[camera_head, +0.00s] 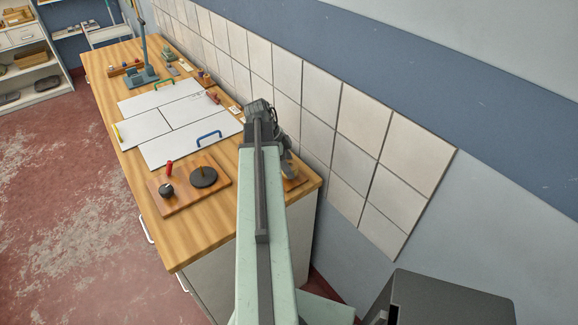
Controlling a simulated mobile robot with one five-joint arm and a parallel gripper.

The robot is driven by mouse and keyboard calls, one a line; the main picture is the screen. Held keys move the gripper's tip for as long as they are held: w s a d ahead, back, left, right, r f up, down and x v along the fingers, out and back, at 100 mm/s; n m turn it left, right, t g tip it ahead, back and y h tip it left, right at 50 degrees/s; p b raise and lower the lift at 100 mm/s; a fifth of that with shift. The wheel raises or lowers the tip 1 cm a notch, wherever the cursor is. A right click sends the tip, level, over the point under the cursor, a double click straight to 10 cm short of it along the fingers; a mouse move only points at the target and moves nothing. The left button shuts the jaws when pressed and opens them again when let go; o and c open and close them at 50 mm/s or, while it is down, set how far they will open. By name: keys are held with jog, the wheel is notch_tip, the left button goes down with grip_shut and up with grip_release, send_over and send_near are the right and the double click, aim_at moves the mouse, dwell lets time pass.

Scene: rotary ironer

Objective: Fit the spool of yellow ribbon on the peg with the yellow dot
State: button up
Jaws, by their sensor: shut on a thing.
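My arm reaches up from the bottom middle over the right end of the wooden bench. Its dark wrist bends down, and my gripper (288,168) is just to the right of the arm, low over a small wooden base (293,183). The arm covers most of this base. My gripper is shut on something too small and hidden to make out. I cannot pick out the spool of yellow ribbon. I see no yellow dot, and any peg on the small base is hidden or too small to tell.
A wooden board (215,205) with a dark disc (203,177) and a red-handled piece (168,175) lies left of my arm. White panels (190,137) with coloured handles cover the middle bench. A blue-grey stand (141,75) rises further back. The tiled wall (320,95) is close on the right.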

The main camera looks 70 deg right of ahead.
jog(key=o, duration=1.6)
jog(key=o, duration=0.5)
jog(key=shift+o, duration=0.2)
jog(key=shift+r, duration=0.1)
notch_tip(320, 180, up, 9)
jog(key=p, duration=0.9)
jog(key=shift+r, duration=0.15)
